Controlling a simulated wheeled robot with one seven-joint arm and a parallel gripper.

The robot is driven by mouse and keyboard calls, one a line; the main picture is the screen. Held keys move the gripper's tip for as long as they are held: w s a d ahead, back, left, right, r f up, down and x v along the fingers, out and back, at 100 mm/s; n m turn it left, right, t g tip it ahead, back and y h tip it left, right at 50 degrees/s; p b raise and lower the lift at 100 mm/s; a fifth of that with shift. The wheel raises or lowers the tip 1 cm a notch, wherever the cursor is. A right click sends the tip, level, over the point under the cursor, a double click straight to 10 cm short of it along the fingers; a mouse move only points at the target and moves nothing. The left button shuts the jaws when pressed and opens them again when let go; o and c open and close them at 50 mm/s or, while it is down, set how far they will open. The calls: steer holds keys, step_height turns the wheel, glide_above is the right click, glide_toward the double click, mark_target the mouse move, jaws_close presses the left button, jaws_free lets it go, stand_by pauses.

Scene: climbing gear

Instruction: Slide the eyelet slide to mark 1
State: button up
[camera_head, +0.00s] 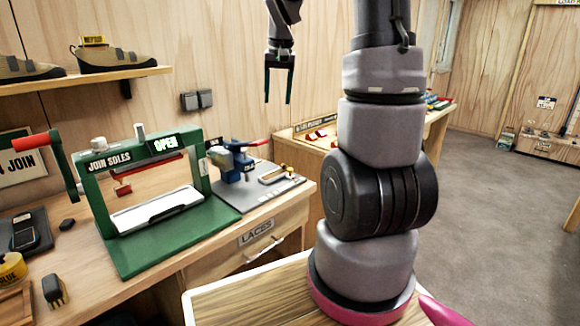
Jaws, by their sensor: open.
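My gripper (277,101) hangs in the air with its two dark green fingers apart, pointing down and empty. It is above and behind the grey board (245,203) on the workbench, touching nothing. A blue press (237,163) with a red lever stands on this board. To its right lies a small tan and metal piece (274,175), which may be the eyelet slide; I cannot be sure. Marks on the board are too small to read, so I cannot tell where the slide stands.
A green press (122,258) labelled JOIN SOLES, with a lit OPEN sign, stands left of the blue press. A drawer labelled LACES (255,240) is below the board. A shelf (97,76) holds shoes at upper left. My arm's column blocks the middle right.

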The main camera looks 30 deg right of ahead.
steer(key=w+d+f+g, duration=0.1)
steer(key=w+d+f, duration=0.35)
steer(key=f, duration=0.25)
steer(key=g, duration=0.2)
glide_above(290, 169)
step_height(290, 169, down, 11)
step_height(290, 169, down, 11)
steer(key=shift+w+d+r, duration=0.1)
steer(key=shift+r, duration=0.05)
jaws_close()
stand_by(0.6)
